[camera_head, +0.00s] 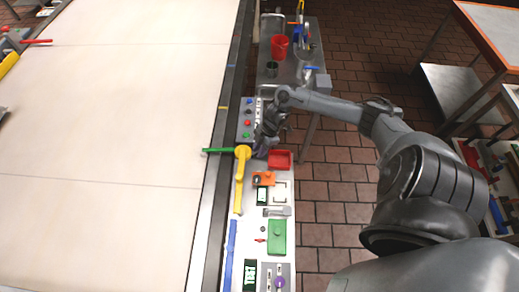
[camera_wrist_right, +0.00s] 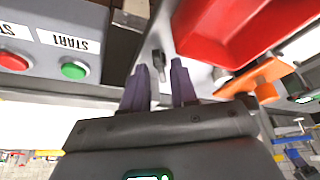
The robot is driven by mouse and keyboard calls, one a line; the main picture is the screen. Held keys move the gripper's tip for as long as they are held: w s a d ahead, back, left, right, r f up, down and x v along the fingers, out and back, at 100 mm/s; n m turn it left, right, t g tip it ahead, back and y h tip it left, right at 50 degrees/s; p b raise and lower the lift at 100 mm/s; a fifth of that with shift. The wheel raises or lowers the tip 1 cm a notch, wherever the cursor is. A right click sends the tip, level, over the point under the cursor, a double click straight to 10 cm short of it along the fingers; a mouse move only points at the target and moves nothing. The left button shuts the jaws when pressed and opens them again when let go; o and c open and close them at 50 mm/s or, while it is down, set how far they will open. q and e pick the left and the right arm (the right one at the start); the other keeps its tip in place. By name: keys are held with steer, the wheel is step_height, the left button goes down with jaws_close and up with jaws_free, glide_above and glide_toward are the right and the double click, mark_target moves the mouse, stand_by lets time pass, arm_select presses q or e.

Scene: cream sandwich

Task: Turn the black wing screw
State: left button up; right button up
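A small dark piece that looks like the black wing screw (camera_wrist_right: 158,59) shows in the right wrist view on the light panel, just beyond and between my fingertips. I cannot tell whether the fingers touch it. My right gripper (camera_wrist_right: 160,72) has two purple-grey fingers, parted with a clear gap. In the head view my right gripper (camera_head: 264,148) is over the control panel, beside the red tray, and hides the screw there. My left gripper is in neither view.
A red tray (camera_head: 281,160) and an orange part (camera_head: 263,179) sit close by. Red and green buttons (camera_wrist_right: 75,70) are on a grey box (camera_wrist_right: 60,35). A yellow lever (camera_head: 240,185) with a green bar (camera_head: 220,151) stands by the wide cream belt (camera_head: 120,130).

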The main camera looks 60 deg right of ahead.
steer(key=shift+o, duration=0.3)
steer(key=shift+s+d+r, duration=0.1)
steer(key=shift+r, duration=0.1)
steer(key=v, duration=1)
steer(key=shift+r+p, duration=0.2)
steer(key=shift+p, duration=0.15)
